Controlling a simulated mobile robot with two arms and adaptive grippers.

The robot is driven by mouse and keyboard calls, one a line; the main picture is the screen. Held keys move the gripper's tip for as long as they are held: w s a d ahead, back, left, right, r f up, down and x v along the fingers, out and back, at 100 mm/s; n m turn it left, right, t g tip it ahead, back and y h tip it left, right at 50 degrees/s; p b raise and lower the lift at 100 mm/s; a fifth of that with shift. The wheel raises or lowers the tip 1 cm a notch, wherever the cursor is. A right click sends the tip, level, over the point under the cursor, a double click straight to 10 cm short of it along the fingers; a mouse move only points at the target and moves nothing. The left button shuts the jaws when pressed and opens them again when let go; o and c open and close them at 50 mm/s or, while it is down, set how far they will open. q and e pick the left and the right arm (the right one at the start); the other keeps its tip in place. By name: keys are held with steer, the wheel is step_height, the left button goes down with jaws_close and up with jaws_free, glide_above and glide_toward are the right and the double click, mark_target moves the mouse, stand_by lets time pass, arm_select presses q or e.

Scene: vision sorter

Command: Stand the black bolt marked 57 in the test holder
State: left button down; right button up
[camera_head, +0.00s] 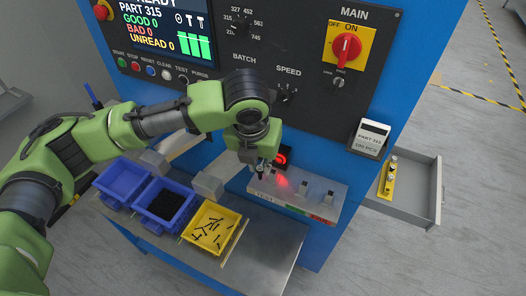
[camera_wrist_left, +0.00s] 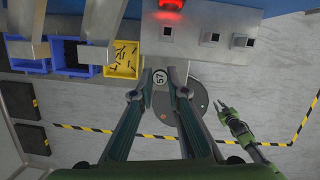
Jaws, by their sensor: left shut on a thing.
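In the head view the gripper is over the left end of the grey holder block (camera_head: 316,203), where the word TEST and a red glow show. The block also shows in the left wrist view (camera_wrist_left: 236,30), with dark square openings on its face. The bolt's lower end is hidden in the wrist view. My right gripper (camera_wrist_left: 226,108) is small in the wrist view, apart from the block; its opening is unclear.
Blue bin (camera_head: 122,182), blue bin with dark parts (camera_head: 165,203) and yellow bin with loose bolts (camera_head: 212,228) stand left of the block. Grey chutes reach toward them. An open drawer (camera_head: 412,198) holding a yellow rack (camera_head: 386,180) juts out right. The blue machine panel stands behind.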

arm_select(q)
steer(key=shift+w+d+r+m, duration=0.15)
steer(key=shift+r+m, duration=0.2)
steer(key=shift+m, duration=0.05)
steer(key=shift+w+d+r+m, duration=0.1)
steer(key=shift+d+r+m, duration=0.05)
steer(key=shift+r+m, duration=0.2)
steer(key=shift+w+d+m, duration=0.2)
steer(key=shift+m, duration=0.05)
steer(key=shift+w+d+f, duration=0.3)
steer(key=shift+w+d, duration=0.05)
steer(key=shift+w, duration=0.5)
steer(key=shift+w+d+f, duration=0.35)
steer(key=shift+w, duration=0.55)
steer(key=shift+w+d+f, duration=0.3)
steer(key=shift+w+d, duration=0.05)
steer(key=shift+w, duration=0.5)
